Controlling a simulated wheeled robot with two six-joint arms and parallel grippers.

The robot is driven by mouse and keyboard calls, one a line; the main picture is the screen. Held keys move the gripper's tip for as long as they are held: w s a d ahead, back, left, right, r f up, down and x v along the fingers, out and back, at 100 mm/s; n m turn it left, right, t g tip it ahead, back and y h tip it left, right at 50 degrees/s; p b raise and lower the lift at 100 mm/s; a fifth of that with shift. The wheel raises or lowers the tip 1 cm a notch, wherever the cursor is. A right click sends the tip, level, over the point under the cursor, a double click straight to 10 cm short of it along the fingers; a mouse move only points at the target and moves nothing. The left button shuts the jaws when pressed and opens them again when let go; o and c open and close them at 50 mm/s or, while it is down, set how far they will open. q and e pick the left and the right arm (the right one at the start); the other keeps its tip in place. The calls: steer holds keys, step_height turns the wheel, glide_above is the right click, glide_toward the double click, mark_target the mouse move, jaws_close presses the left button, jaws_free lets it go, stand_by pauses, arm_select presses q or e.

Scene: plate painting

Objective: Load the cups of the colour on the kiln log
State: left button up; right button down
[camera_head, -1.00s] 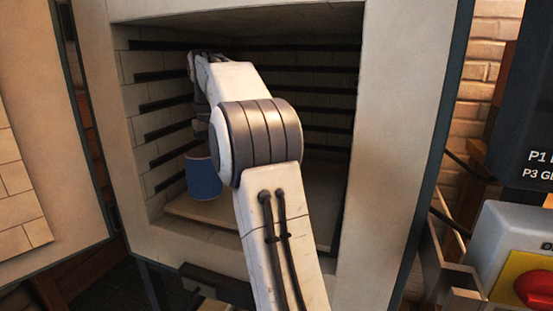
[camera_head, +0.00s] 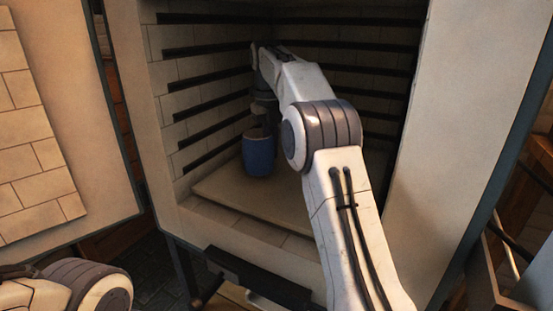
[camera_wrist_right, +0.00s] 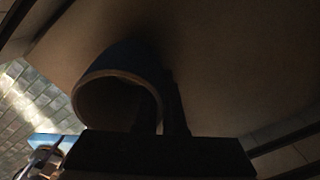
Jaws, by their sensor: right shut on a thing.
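A blue cup (camera_head: 258,156) is inside the open kiln (camera_head: 160,150), upright at the left part of a pale shelf (camera_head: 230,200). I cannot tell whether its base touches the shelf. The kiln log is not in view.
The open kiln door (camera_head: 75,190) with brick lining stands at the left. Dark rails (camera_head: 210,117) line the kiln walls. A dark bar (camera_head: 255,280) sits below the kiln opening. The visible shelf around the cup is clear.

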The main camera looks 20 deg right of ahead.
steer(key=shift+f, duration=0.35)
arm_select(q)
steer(key=shift+f, duration=0.4)
arm_select(e)
steer(key=c, duration=1)
jaws_free()
steer(key=shift+r, duration=0.1)
step_height(320, 180, up, 8)
steer(key=p, duration=0.5)
steer(key=shift+a, duration=0.1)
arm_select(q)
step_height(320, 180, up, 5)
